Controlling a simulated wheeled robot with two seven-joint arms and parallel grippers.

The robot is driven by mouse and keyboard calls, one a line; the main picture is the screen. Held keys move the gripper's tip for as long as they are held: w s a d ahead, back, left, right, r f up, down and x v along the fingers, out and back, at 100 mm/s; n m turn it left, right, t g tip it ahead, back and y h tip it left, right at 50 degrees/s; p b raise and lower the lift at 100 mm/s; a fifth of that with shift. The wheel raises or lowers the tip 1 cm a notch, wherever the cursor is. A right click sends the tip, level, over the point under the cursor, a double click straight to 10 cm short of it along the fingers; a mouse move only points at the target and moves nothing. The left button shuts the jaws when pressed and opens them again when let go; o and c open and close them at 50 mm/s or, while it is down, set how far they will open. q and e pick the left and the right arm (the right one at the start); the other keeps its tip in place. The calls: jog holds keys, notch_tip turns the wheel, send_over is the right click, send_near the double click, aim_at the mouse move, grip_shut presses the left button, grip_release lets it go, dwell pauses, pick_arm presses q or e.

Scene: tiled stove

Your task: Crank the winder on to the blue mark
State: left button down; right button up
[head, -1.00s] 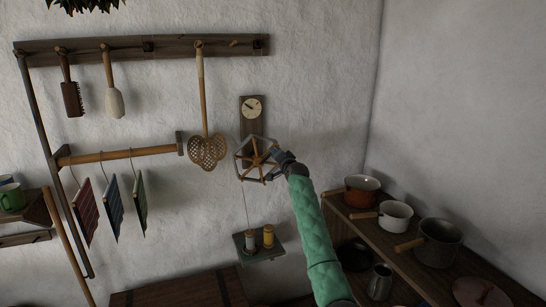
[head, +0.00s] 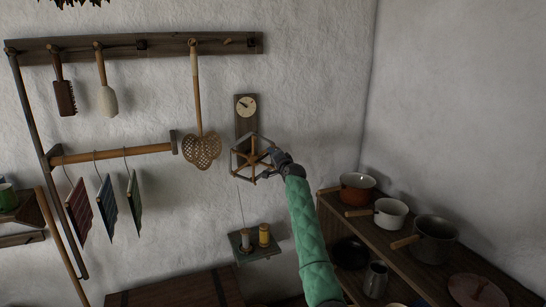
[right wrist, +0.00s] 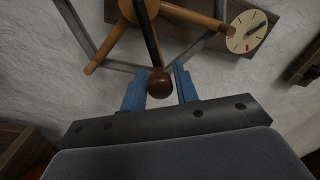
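The winder (head: 253,158) is a spoked wooden wheel in a grey frame on the wall below a round pale dial (head: 246,106). The dial also shows in the right wrist view (right wrist: 248,32), with a dark pointer aimed up and right and a red mark near its lower edge. My right gripper (head: 266,172) is at the wheel's lower right. My left gripper is out of view.
A small shelf (head: 262,254) with two spools hangs below the winder, a cord running up from it. Pots stand on a wooden shelf (head: 395,242) at the right, near my right arm.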

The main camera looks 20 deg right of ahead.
jog(key=shift+o, duration=1)
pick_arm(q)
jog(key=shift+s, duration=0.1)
pick_arm(e)
jog(key=shift+s+f, duration=0.1)
jog(key=shift+s, duration=0.4)
pick_arm(q)
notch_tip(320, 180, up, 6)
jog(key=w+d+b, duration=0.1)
jog(key=b, duration=0.1)
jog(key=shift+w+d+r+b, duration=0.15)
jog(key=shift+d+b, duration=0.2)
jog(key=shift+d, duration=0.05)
pick_arm(e)
jog(key=s, duration=0.6)
jog(key=shift+s+d, duration=0.3)
jog(key=shift+s, duration=0.1)
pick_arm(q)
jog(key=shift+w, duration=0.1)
pick_arm(e)
jog(key=shift+f, duration=0.1)
